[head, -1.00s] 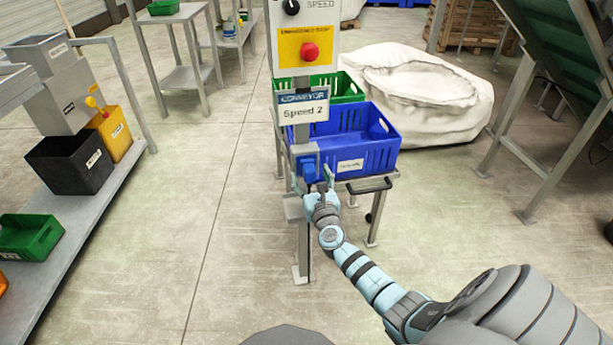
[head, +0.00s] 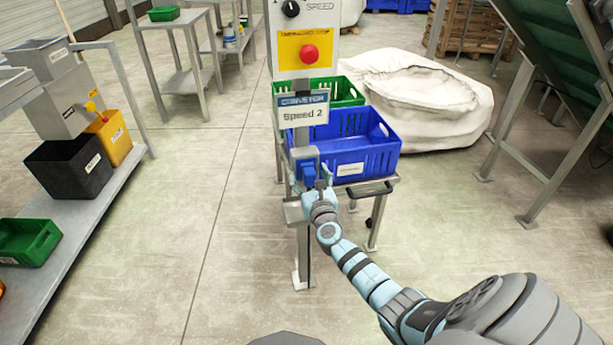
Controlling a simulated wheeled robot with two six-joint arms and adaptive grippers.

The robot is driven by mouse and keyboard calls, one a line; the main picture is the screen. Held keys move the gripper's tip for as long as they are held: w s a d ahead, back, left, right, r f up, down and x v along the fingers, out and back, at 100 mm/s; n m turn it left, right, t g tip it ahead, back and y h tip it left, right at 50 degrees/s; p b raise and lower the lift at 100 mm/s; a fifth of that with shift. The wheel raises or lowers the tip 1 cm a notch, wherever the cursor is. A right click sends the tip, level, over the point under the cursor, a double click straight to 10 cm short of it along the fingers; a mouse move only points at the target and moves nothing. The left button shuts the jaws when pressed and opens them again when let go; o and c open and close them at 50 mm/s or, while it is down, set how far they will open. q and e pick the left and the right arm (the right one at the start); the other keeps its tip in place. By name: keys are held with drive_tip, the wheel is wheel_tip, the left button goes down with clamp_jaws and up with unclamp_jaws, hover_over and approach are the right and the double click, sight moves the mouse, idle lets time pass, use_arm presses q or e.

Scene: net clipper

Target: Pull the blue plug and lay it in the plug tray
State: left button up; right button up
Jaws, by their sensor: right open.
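The blue plug (head: 308,171) sits in a blue-grey socket box on the metal post, below the "Speed 2" sign. My right gripper (head: 309,182) is open at the plug, with one finger at its left and one at its right. I cannot tell whether the fingers touch it. A small grey ledge (head: 293,212) sticks out from the post below and left of the gripper. I cannot tell whether it is the plug tray. My left gripper is not in view.
A blue crate (head: 350,170) on a small stand is close to the right of the post, with a green crate (head: 348,92) behind. The control panel (head: 305,40) with a red button is above. A shelf with bins (head: 68,165) stands at the left; the floor between is clear.

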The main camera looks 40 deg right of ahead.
sight(311, 181)
idle(0.4)
clamp_jaws()
drive_tip(key=shift+s, duration=0.1)
drive_tip(key=shift+p+v, duration=0.7)
drive_tip(key=shift+v, duration=0.7)
drive_tip(key=shift+p+v, duration=0.45)
drive_tip(key=shift+v, duration=1.1)
